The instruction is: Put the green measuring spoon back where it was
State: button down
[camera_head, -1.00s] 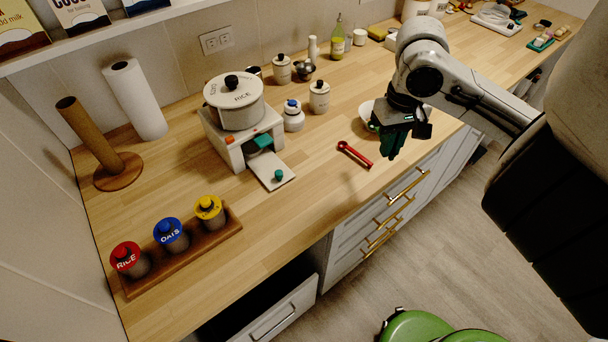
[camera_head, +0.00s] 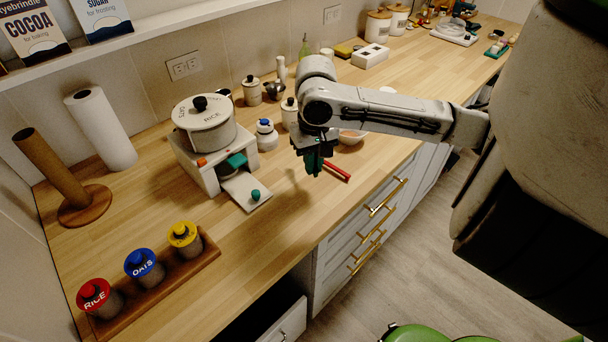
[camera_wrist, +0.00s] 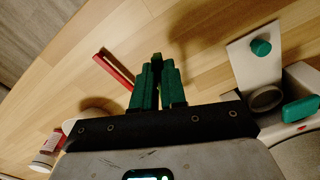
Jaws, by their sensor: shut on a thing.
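My gripper (camera_head: 313,162) hangs above the counter, in front of the white canisters. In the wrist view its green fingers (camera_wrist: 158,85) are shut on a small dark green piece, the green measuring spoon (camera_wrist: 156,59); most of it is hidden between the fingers. A red measuring spoon (camera_head: 336,171) lies on the wood just right of my gripper, partly behind it. In the wrist view the red spoon (camera_wrist: 113,70) lies left of the fingers, apart from them.
A white rice dispenser (camera_head: 200,160) with a pulled-out tray (camera_head: 241,186) and green knob stands to the left. A bowl (camera_head: 352,139) is behind my gripper. A rack (camera_head: 205,258) with several lidded jars is at front left. The counter's front middle is clear.

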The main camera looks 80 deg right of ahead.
aim_at(304, 186)
jog(key=shift+w+d+f, duration=0.15)
jog(key=shift+w+f, duration=0.65)
jog(key=shift+f, duration=0.25)
jog(key=shift+w+d+f+p, duration=0.1)
jog(key=shift+w+f+p, duration=0.1)
jog(key=shift+f, duration=0.75)
jog(key=shift+w+f+p, duration=0.15)
jog(key=shift+f+p, duration=0.05)
jog(key=shift+f, duration=0.75)
jog(key=c, duration=1.2)
grip_release()
jog(key=shift+f, duration=0.15)
notch_tip(304, 186, up, 12)
jog(key=shift+r, duration=0.2)
jog(key=shift+f, duration=0.1)
